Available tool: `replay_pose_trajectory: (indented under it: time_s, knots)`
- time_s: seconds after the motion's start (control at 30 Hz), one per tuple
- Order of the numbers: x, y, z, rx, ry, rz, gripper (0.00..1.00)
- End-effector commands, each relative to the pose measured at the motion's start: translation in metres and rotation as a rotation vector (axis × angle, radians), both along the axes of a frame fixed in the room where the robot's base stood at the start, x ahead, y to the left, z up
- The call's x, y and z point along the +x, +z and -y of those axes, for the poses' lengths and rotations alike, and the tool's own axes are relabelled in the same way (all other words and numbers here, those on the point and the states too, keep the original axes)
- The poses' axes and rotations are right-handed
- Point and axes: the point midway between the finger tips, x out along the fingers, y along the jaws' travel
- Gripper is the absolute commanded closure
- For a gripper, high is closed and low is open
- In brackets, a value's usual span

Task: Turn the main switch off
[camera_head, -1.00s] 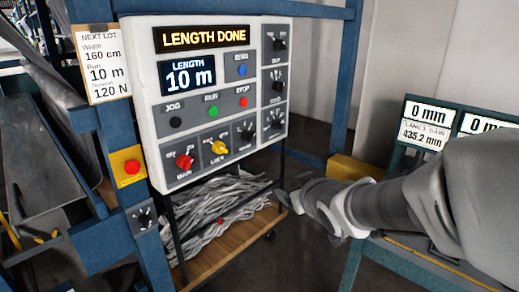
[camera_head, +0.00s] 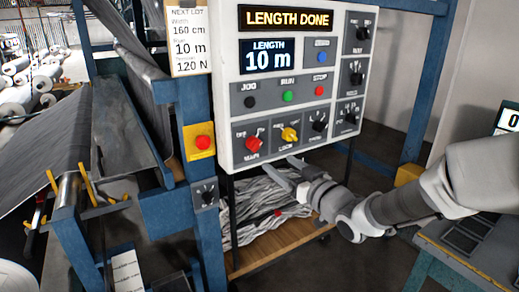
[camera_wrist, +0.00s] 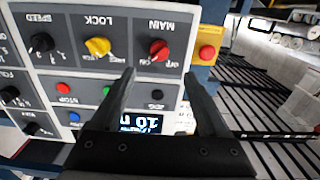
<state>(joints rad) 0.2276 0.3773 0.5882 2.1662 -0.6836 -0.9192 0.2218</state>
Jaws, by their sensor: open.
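The red MAIN switch (camera_head: 253,142) is a rotary knob at the lower left of the white control panel. In the wrist view, upside down, the red knob (camera_wrist: 158,50) has ON and OFF marks beside it; its pointer seems turned to the ON side, but it is small. My gripper (camera_head: 284,168) is open and empty, just below the panel's lower edge in the head view. In the wrist view its two fingers (camera_wrist: 159,75) are spread, with the red knob beyond and between the tips, apart from them.
The yellow LOCK knob (camera_head: 289,135) is right beside MAIN. A red button on a yellow plate (camera_head: 202,142) is on the blue post to the left. The panel display (camera_head: 286,18) reads LENGTH DONE. Grey scraps (camera_head: 262,205) lie below the panel.

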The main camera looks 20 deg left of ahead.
Motion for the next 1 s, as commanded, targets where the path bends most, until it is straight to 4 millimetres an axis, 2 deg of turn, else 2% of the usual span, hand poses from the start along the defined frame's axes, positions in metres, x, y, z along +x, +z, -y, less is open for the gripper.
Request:
replay_pose_trajectory:
  time_s: [0.03, 0.3, 0.5, 0.7, 1.0]
  knots:
    - [0.007, 0.000, -0.010, 0.003, 0.003, 0.000, 0.22]
    - [0.043, 0.000, -0.051, 0.002, 0.001, -0.001, 0.22]
    - [0.063, 0.000, -0.074, 0.001, 0.000, -0.001, 0.22]
    - [0.073, 0.000, -0.085, -0.001, -0.002, 0.001, 0.22]
    - [0.075, 0.000, -0.087, -0.001, -0.002, 0.000, 0.22]
